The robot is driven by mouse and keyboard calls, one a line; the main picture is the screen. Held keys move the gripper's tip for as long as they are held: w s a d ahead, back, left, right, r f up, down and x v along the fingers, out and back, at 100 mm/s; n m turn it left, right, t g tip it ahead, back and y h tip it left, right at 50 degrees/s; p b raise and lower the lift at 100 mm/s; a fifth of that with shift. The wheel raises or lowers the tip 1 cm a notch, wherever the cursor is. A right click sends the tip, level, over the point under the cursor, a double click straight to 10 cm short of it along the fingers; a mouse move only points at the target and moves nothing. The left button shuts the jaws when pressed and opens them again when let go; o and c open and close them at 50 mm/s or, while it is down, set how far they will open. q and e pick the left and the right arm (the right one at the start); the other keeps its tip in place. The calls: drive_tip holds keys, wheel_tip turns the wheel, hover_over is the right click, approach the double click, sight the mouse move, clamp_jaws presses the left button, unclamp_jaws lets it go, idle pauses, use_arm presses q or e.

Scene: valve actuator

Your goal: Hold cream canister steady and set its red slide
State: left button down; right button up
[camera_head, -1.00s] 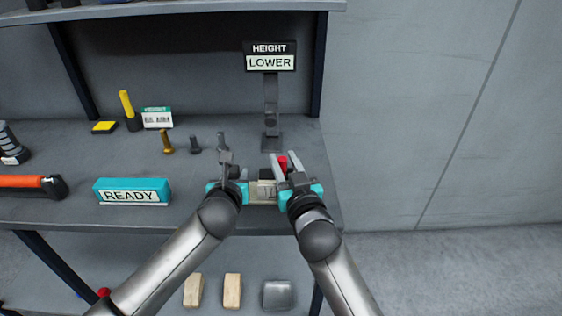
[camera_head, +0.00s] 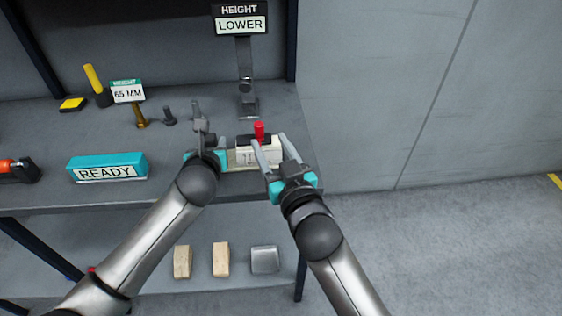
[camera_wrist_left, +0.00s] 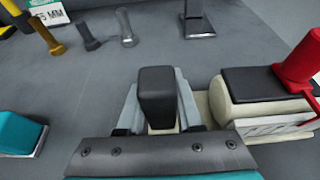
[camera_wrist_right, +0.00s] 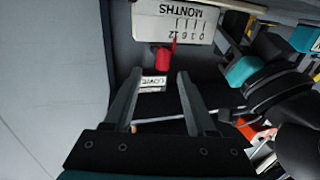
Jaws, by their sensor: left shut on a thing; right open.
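The cream canister (camera_head: 262,155) has a black top and a red slide (camera_head: 259,132). In the left wrist view, my left gripper (camera_wrist_left: 157,95) is shut on a black grip with a cream base, left of the canister body (camera_wrist_left: 255,108); the red slide (camera_wrist_left: 300,62) stands up at right. My right gripper (camera_head: 270,142) is open and empty, its fingers pointing at the canister's near right side. In the right wrist view, a MONTHS scale (camera_wrist_right: 180,22) marked 0, 6, 12 shows beside the red slide (camera_wrist_right: 163,58), beyond the fingertips.
A HEIGHT LOWER sign (camera_head: 241,20) stands behind the canister. A teal READY block (camera_head: 108,167), a 65 MM card (camera_head: 127,91), a yellow-handled tool (camera_head: 95,80) and bolts (camera_head: 140,117) are on the bench to the left. Free space lies right of the bench.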

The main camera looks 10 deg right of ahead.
use_arm(q)
drive_tip(key=shift+s+a+f, duration=0.1)
drive_tip(key=shift+a+f, duration=0.1)
drive_tip(key=shift+f, duration=0.25)
use_arm(e)
drive_tip(key=shift+v, duration=2.7)
use_arm(q)
drive_tip(key=c, duration=0.8)
unclamp_jaws()
drive_tip(key=shift+c, duration=0.2)
drive_tip(key=o, duration=0.4)
drive_tip(key=shift+d+r, duration=0.1)
drive_tip(key=shift+r, duration=0.15)
drive_tip(key=shift+c, duration=0.2)
drive_tip(key=shift+r, duration=0.1)
